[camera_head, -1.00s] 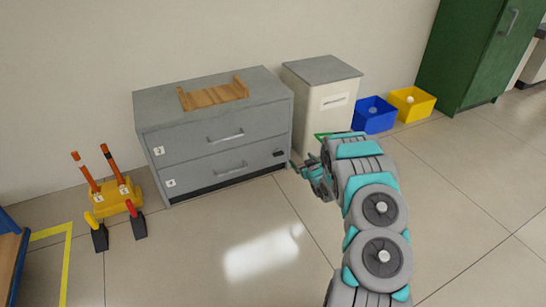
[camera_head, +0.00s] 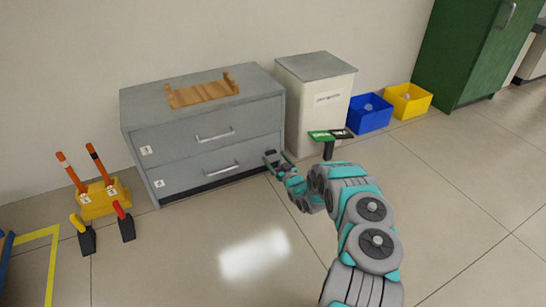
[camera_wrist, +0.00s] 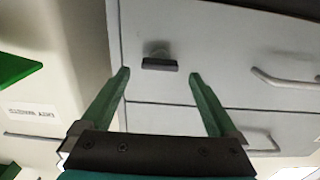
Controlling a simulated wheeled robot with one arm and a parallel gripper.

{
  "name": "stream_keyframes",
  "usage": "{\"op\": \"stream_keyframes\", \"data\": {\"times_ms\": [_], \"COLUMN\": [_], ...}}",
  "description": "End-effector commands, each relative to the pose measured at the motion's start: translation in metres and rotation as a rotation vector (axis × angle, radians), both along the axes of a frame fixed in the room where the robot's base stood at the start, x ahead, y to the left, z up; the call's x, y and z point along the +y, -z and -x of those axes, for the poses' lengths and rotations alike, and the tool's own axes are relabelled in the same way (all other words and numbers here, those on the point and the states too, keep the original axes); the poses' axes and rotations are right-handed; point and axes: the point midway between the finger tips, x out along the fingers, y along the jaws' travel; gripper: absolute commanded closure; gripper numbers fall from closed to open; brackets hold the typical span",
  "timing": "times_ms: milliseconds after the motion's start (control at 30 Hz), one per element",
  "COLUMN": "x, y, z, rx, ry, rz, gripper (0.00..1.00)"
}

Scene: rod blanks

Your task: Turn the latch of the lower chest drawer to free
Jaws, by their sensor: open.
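The grey chest (camera_head: 190,165) has two drawers, each with a bar handle. The lower drawer (camera_head: 190,180) has a small latch at its right end. In the head view my gripper hides that latch. In the wrist view the latch (camera_wrist: 159,64) is a short dark bar on a pale knob, lying crosswise in the picture. My gripper (camera_wrist: 159,74) is open, with one green finger to each side of the latch and a gap on both sides. The lower drawer's handle (camera_wrist: 285,80) shows at right in the wrist view. My gripper (camera_head: 271,158) is close to the drawer front.
A wooden rack (camera_head: 200,95) sits on the chest. A white cabinet (camera_head: 315,100) stands to its right, with a small green and black stand (camera_head: 328,138) before it. Blue (camera_head: 369,115) and yellow (camera_head: 408,103) bins are beyond. A yellow block with rods (camera_head: 103,200) is at left. Floor in front is clear.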

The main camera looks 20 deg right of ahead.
Motion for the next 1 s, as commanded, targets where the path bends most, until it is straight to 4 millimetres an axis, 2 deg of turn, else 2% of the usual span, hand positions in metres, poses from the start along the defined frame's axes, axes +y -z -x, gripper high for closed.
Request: {"op": "stream_keyframes", "data": {"times_ms": [300, 633, 1000], "x": [0.000, 0.001, 0.001], "y": [0.001, 0.001, 0.001], "z": [-0.022, -0.024, -0.024], "rx": [0.001, 0.002, 0.002], "ry": [0.001, 0.001, 0.000], "rz": [0.000, 0.000, 0.000], "gripper": [0.05, 0.05, 0.45]}}
